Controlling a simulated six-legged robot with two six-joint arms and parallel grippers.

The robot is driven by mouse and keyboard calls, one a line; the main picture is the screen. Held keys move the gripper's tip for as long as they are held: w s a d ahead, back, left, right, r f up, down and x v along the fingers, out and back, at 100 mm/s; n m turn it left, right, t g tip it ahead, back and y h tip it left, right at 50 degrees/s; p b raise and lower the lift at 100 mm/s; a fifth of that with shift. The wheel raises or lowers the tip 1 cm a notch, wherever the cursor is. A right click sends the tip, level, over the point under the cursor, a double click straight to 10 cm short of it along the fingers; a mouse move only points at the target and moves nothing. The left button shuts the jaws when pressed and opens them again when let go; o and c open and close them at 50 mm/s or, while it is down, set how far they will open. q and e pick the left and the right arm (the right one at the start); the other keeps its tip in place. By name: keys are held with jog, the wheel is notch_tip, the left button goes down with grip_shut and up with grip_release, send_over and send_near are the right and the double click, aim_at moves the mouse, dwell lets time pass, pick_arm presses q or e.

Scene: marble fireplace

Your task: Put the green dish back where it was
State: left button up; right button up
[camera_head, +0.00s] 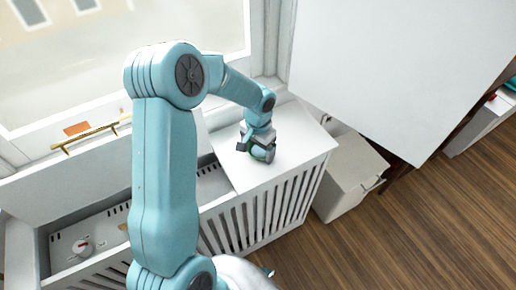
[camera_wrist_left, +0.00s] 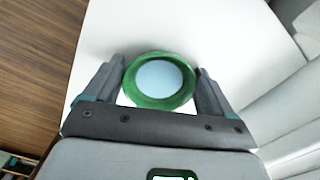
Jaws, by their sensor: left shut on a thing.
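The green dish (camera_wrist_left: 160,103) is round, with a green rim and a pale inside. In the left wrist view it sits between the two fingers of my left gripper (camera_wrist_left: 160,70), which is shut on it. In the head view my left gripper (camera_head: 262,153) is low over the white slatted cabinet's top (camera_head: 285,150), and only a bit of the dish's green shows there. I cannot tell whether the dish touches the surface. My right gripper is in neither view.
Left of the slatted top is an open compartment (camera_head: 110,228) with a small round dial in it, and a raised lid behind. A white bin (camera_head: 350,178) stands on the wooden floor at the right. A large white panel (camera_head: 405,65) is above it. A window is behind.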

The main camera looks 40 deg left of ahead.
aim_at(258, 155)
pick_arm(q)
jog(key=shift+s, duration=0.1)
jog(key=shift+f, duration=0.2)
jog(key=o, duration=1)
jog(key=shift+r, duration=0.1)
jog(key=shift+c, duration=0.2)
jog(key=shift+r, duration=0.5)
notch_tip(258, 155, up, 11)
jog(key=shift+r+p, duration=0.2)
jog(key=shift+p, duration=0.25)
